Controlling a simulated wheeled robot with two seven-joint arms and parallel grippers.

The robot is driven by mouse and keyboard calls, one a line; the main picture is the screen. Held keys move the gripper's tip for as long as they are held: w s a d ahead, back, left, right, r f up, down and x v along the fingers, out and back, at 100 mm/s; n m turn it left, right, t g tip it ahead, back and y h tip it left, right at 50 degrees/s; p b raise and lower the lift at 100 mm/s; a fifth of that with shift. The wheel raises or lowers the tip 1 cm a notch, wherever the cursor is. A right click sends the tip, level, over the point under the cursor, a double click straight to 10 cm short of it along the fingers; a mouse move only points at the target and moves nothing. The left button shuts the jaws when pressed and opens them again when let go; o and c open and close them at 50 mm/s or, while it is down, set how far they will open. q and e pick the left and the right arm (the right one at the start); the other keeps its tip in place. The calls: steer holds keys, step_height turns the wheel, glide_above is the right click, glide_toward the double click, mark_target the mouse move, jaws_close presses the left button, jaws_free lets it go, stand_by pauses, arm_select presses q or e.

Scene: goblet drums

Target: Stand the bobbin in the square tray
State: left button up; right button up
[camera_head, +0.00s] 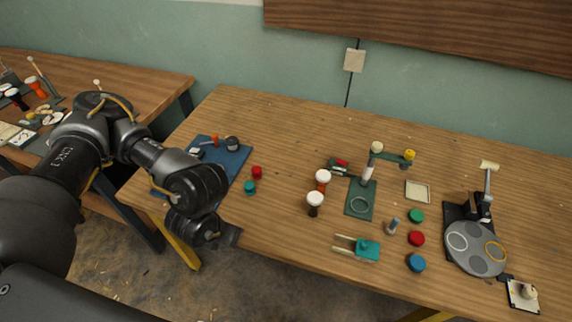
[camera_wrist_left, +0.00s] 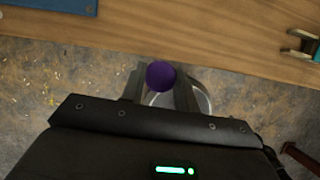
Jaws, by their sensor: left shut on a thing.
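My left gripper (camera_head: 230,238) is over the table's front edge at the left in the head view. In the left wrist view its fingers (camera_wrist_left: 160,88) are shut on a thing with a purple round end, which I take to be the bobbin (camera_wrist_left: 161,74). The rest of the bobbin is hidden, and I cannot make it out in the head view. The square tray (camera_head: 417,191), small and cream-coloured with a raised rim, lies empty at the right of the table, far from my left gripper. My right gripper is not in view.
A green stand (camera_head: 361,200) with a post is left of the tray. Green (camera_head: 416,216), red (camera_head: 417,238) and blue (camera_head: 416,263) discs lie in front of it. A grey round plate device (camera_head: 475,248) is at the right. Two small goblet drums (camera_head: 315,203) stand mid-table.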

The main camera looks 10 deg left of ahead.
arm_select(q)
steer(key=s+d+r+n+y, duration=0.1)
steer(key=d+r+n, duration=0.15)
steer(key=d, duration=0.65)
steer(key=s+d+r+n+y, duration=0.1)
steer(key=d+n, duration=0.2)
steer(key=d, duration=0.7)
steer(key=a+f+n+g, duration=0.1)
steer(key=a+n+g, duration=0.3)
steer(key=a+n, duration=0.5)
steer(key=a+f+n+g+h, duration=0.1)
steer(key=a+n+g, duration=0.4)
steer(key=n, duration=1.8)
steer(key=a+f, duration=0.1)
steer(key=a, duration=0.3)
steer(key=shift+f, duration=0.25)
